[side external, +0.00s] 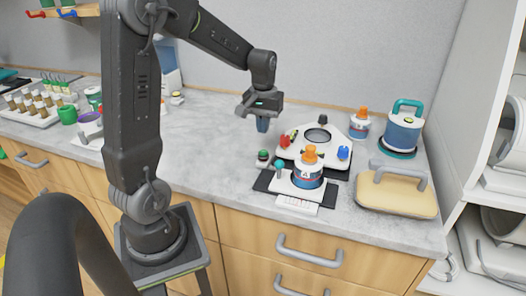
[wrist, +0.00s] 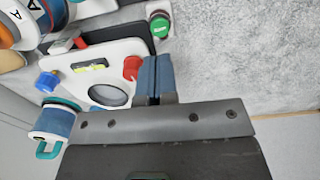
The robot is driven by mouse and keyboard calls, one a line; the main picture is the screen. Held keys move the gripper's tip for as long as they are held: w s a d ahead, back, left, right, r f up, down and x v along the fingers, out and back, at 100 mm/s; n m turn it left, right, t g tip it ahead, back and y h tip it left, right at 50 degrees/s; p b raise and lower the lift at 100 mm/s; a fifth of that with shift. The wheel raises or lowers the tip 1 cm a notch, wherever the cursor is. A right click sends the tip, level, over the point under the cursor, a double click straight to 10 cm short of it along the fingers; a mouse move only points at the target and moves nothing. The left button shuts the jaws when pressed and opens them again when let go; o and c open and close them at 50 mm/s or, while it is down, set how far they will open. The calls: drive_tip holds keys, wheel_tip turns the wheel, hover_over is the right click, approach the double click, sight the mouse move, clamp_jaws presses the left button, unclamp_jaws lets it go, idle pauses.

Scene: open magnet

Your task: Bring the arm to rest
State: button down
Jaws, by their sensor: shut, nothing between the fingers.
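My gripper (side external: 263,124) hangs above the grey counter, left of and above the white device with a round dark opening (side external: 318,136). Its blue-grey fingers point down and are shut with nothing between them. In the wrist view the closed fingers (wrist: 155,75) show at the middle, beside the white device (wrist: 97,75) and over bare counter. The fingers touch nothing that I can see.
An orange-capped jar (side external: 309,168) stands on a white base in front of the device. A second orange-capped jar (side external: 359,123), a teal-handled canister (side external: 403,130) and a tan block with a grey handle (side external: 397,191) stand right.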

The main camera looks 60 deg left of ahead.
drive_tip(key=s+d+r+m+t, duration=0.2)
drive_tip(key=s+d+r+m, duration=0.2)
drive_tip(key=d, duration=0.6)
drive_tip(key=s+d+r+m+t, duration=0.3)
drive_tip(key=s+d+r+m, duration=0.1)
drive_tip(key=s+d, duration=0.4)
drive_tip(key=shift+s+d+r+m+t, duration=0.15)
drive_tip(key=shift+s+d+m+t, duration=0.25)
drive_tip(key=shift+d, duration=0.85)
